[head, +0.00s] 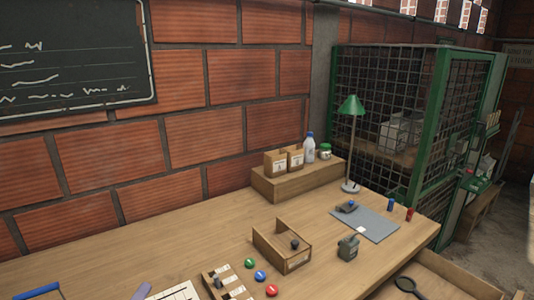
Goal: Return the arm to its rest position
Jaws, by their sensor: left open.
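A blue bar with a dark part below it (38,290) shows at the bottom left edge, over the bench. It may be a part of my left gripper, which is cut off by the frame. Its fingertips cannot be made out clearly, and nothing held shows there. My right gripper and arm are not in view.
The wooden bench (180,250) carries an open wooden box (275,245), red, green and blue buttons, a grey mat (378,224), a dark green canister (348,247) and a green lamp (350,107). A drawer with a magnifying glass (405,284) is open at the lower right.

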